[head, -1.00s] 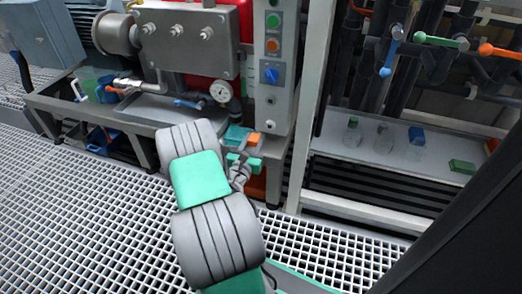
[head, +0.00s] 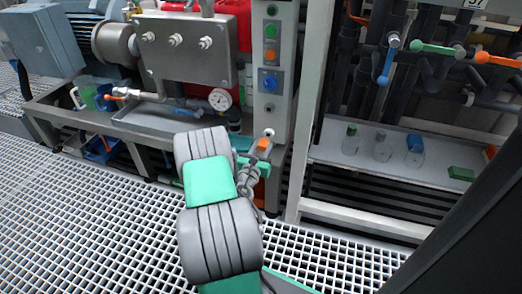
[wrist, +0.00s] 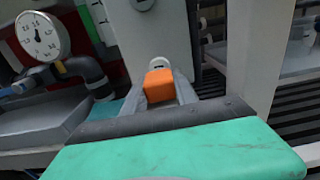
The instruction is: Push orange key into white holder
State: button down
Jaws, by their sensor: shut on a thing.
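The orange key (head: 263,145) is held between the fingertips of my gripper (head: 262,152), which is shut on it. The key also shows as an orange block in the wrist view (wrist: 160,86). The white holder (head: 269,132) is a small round piece low on the grey control column, just beyond the key. In the wrist view the holder (wrist: 159,63) lies right behind the key, which partly hides it. I cannot tell whether the key touches the holder or is partly in it.
The grey column (head: 278,75) carries green and orange buttons and a blue knob (head: 269,82). A pressure gauge (head: 220,98) and pipe stand left of it. A frame post (head: 307,110) is close on the right, with a shelf (head: 395,165) of bottles beyond. The grating in front is clear.

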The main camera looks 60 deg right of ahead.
aim_at(261, 149)
jog(key=shift+w+d, duration=0.15)
jog(key=shift+d, duration=0.8)
jog(key=shift+p, duration=0.65)
dwell(1.1)
jog(key=shift+d, duration=0.45)
jog(key=c, duration=0.9)
grip_release()
jog(key=a, duration=0.2)
jog(key=a+p, duration=0.1)
jog(key=a, duration=0.2)
jog(key=s+a+p, duration=0.1)
jog(key=a, duration=0.1)
jog(key=shift+a, duration=0.4)
